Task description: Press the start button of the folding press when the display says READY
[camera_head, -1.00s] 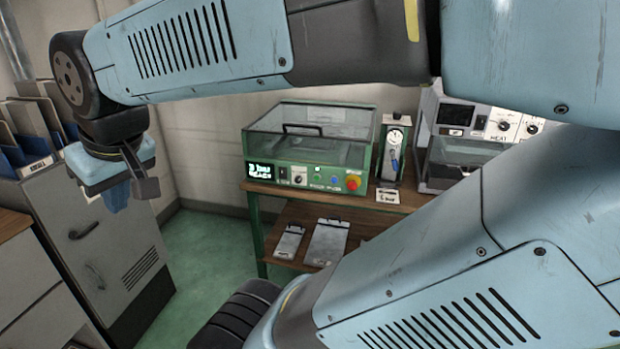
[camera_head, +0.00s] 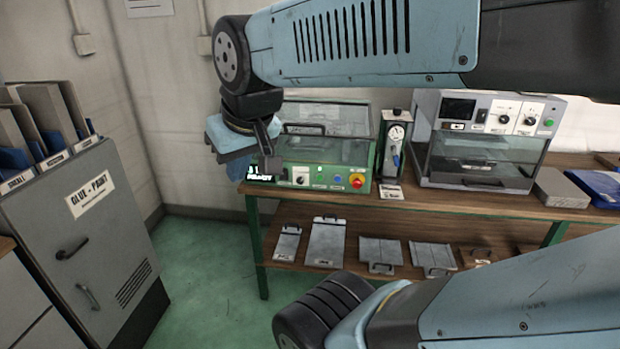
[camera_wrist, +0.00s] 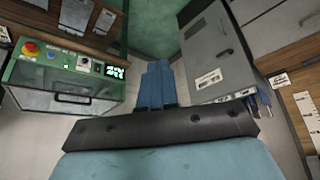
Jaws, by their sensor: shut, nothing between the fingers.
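The folding press (camera_head: 325,150) is a green machine with a clear lid and black handle, on the wooden bench. Its front panel has a small lit display (camera_head: 262,174), with blurred lettering that may read READY. It also has a white dial, a green button (camera_head: 320,177), a blue button (camera_head: 338,179) and a red knob on yellow (camera_head: 357,180). Their labels are too small to read. In the wrist view the press (camera_wrist: 62,95) is at the left, with its display (camera_wrist: 115,71). My gripper (camera_head: 238,167) is shut and empty, left of the press panel; its blue fingers (camera_wrist: 157,68) point at open floor.
A grey cabinet (camera_head: 100,230) labelled GLUE-PAINT stands at the left, with upright folders on top. A gauge unit (camera_head: 394,145) stands right of the press, then a grey oven-like machine (camera_head: 480,140). Metal plates lie on the lower shelf (camera_head: 350,268). Green floor is clear before the bench.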

